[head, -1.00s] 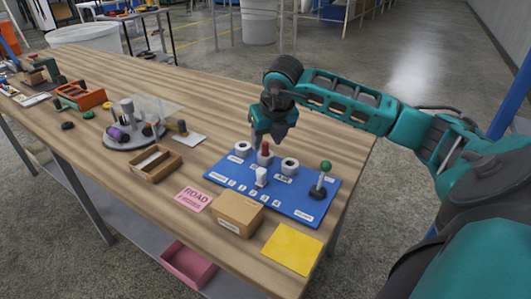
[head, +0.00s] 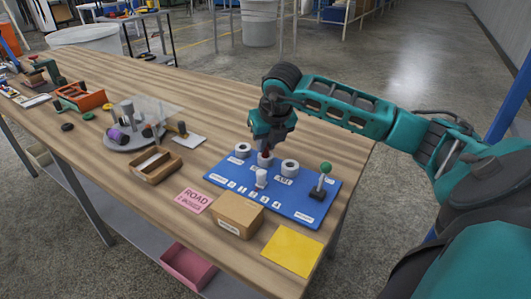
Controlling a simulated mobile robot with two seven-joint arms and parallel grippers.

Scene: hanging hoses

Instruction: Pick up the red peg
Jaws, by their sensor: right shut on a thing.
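The red peg (head: 265,153) stands upright in a white holder (head: 265,161) on the blue board (head: 232,174), between two white ring-shaped holders. Only the lower part of the peg shows; my right gripper covers its top. My right gripper (head: 268,147) is over the peg, pointing down, with its fingers shut on the peg's upper part. My left gripper is not in the view.
Beside the peg are the left ring holder (head: 242,150) and the right ring holder (head: 289,167). A green-knobbed lever (head: 325,169) stands at the board's right. A cardboard box (head: 238,214) and a yellow sheet (head: 292,250) lie in front. The table behind the board is clear.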

